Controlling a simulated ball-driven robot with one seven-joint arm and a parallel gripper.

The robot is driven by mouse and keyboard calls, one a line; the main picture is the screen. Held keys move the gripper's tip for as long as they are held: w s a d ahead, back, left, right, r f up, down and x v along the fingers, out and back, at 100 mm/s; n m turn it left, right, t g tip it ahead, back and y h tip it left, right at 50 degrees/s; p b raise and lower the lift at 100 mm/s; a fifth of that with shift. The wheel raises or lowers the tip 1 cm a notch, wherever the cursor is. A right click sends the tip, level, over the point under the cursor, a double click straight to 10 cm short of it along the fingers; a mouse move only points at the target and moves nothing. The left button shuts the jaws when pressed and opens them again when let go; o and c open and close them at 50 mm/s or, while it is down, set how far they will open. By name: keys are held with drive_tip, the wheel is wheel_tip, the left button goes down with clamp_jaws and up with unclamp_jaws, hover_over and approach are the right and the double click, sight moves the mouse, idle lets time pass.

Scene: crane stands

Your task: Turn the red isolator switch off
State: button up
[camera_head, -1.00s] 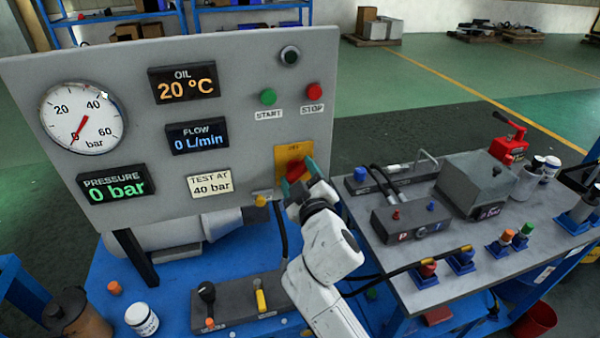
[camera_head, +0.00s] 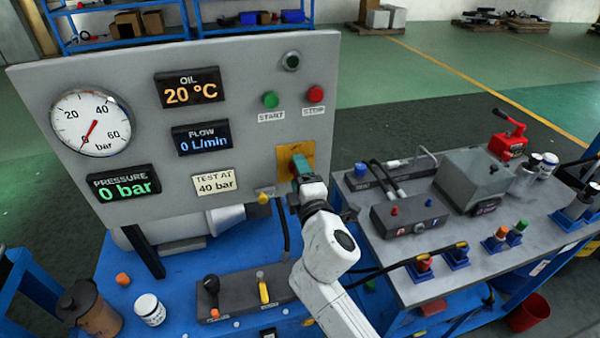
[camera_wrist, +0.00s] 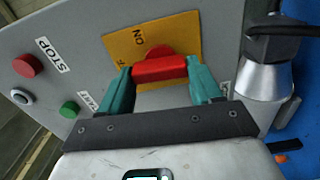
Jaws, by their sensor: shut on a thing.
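The red isolator switch (camera_wrist: 158,68) sits on a yellow plate (camera_wrist: 124,46) on the grey panel. In the wrist view its red handle lies between the two teal fingers of my gripper (camera_wrist: 160,80), which are shut on its ends. The word ON shows on the plate beyond the handle; other lettering is partly hidden by a finger. In the head view my gripper (camera_head: 301,170) is at the yellow plate (camera_head: 284,156), at the panel's lower right, and covers most of the switch.
The green START button (camera_head: 270,99) and red STOP button (camera_head: 315,94) sit above the switch. The gauge (camera_head: 91,123) reads about zero; the pressure display (camera_head: 124,187) shows 0 bar. A grey bench (camera_head: 400,270) with fittings stands at the right, close to my arm.

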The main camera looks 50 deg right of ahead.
drive_tip(key=shift+a+n, duration=0.1)
drive_tip(key=shift+n, duration=0.4)
drive_tip(key=o, duration=1.1)
drive_tip(key=shift+c, duration=0.2)
drive_tip(key=b+v, duration=0.2)
drive_tip(key=v, duration=0.8)
drive_tip(key=shift+s+a+b, duration=0.25)
drive_tip(key=shift+s+b, duration=0.1)
